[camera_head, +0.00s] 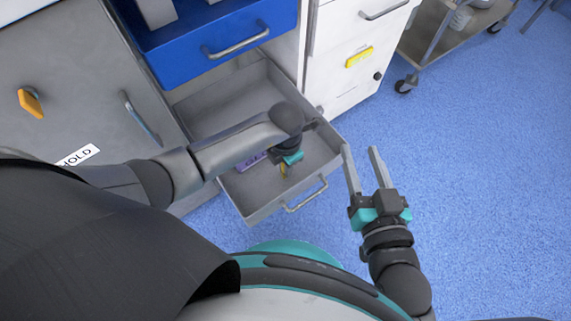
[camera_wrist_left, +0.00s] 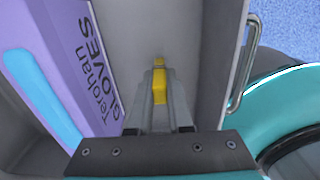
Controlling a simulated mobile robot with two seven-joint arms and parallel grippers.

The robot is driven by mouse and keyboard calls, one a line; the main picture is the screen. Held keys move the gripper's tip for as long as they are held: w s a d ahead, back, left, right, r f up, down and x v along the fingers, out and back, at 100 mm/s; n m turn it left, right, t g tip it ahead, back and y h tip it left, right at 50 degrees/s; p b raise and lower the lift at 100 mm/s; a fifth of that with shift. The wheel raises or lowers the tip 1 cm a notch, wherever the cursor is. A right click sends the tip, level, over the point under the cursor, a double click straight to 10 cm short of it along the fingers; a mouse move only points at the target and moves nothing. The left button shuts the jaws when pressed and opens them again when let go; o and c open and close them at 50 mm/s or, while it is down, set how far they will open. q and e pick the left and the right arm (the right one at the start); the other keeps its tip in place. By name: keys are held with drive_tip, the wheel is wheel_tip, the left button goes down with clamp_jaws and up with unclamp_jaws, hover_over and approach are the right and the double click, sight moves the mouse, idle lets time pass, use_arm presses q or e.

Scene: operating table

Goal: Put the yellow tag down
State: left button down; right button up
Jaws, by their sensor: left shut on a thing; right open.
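A small yellow tag (camera_wrist_left: 160,86) is between the fingers of my left gripper (camera_wrist_left: 159,72) in the left wrist view. The gripper is shut on it. In the head view my left gripper (camera_head: 286,172) reaches down inside the open grey drawer (camera_head: 229,93), and only a sliver of the tag (camera_head: 283,170) shows beneath it. The tag is over the drawer's floor; I cannot tell whether it touches it. My right gripper (camera_head: 361,152) is open and empty, outside the drawer to the right, above the blue floor.
A purple glove box (camera_wrist_left: 75,75) lies in the drawer beside the left gripper. The drawer's front wall and handle (camera_head: 305,195) are close by. A blue drawer (camera_head: 180,45) is above. A yellow label (camera_head: 360,57) is on the white cabinet; an orange-yellow piece (camera_head: 30,102) is on the grey door.

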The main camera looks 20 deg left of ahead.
use_arm(q)
drive_tip(key=shift+f, duration=0.2)
drive_tip(key=c, duration=0.8)
unclamp_jaws()
drive_tip(key=shift+c, duration=0.2)
drive_tip(key=shift+r, duration=0.2)
